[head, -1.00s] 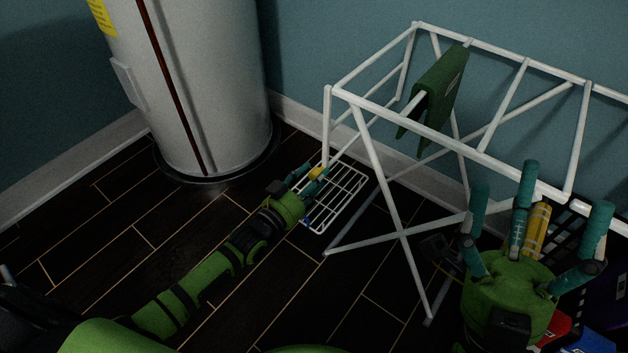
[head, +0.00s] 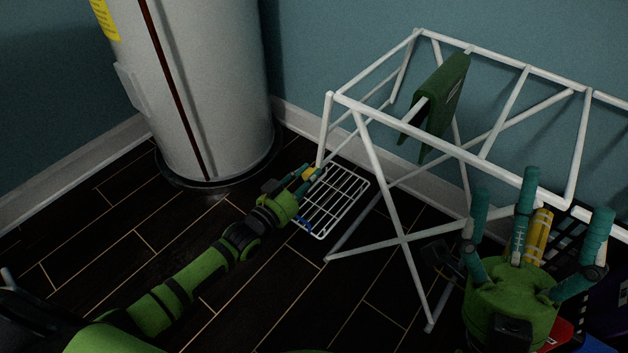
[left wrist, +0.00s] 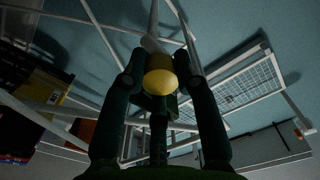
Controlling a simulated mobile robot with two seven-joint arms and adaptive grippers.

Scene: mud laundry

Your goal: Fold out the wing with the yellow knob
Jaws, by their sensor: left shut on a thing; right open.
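The white drying rack (head: 398,215) stands against the wall. Its wire-grid wing (head: 336,204) hangs low at the rack's left end, tilted, above the floor. The yellow knob (head: 308,172) is at the wing's upper left side. My left gripper (head: 309,177) is shut on the yellow knob. In the left wrist view the knob (left wrist: 160,84) sits between the fingers, with white bars behind it and a wire grid (left wrist: 252,88) to the right. My right gripper (head: 538,215) is open and empty, fingers up, in front of the rack's right part.
A dark green cloth (head: 436,100) hangs over a rack bar. A large white tank (head: 205,95) stands left of the wing. A blue part (head: 303,224) shows at the wing's lower edge. A yellow object (head: 540,232) and dark crates are behind my right gripper. The floor between tank and rack is clear.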

